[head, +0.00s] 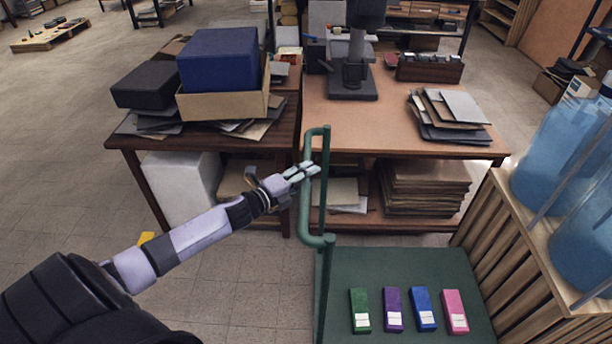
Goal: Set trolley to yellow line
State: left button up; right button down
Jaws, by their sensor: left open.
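The green trolley (385,266) stands at the lower middle, with a flat deck and an upright tubular handle (317,238) on its left side. Four-sided colored items lie on the deck: a green one (360,309), a purple one (393,308), a blue one (424,307) and a pink one (455,310). My left gripper (303,172) is open at the handle, its fingers overlapping the bar in the picture; I cannot tell if they touch. A small yellow patch (146,238) shows on the floor behind my left arm; whether it is the yellow line is unclear. My right gripper is out of view.
A wooden workbench (400,127) with folders stands close behind the trolley. A dark table (128,143) with boxes stands left of it. A slatted wooden crate (505,262) with blue bottles (560,150) borders the trolley's right. Tiled floor is open at left.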

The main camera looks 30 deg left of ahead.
pick_arm(q)
jog(key=shift+w, duration=0.1)
grip_shut()
dwell(0.6)
dwell(0.3)
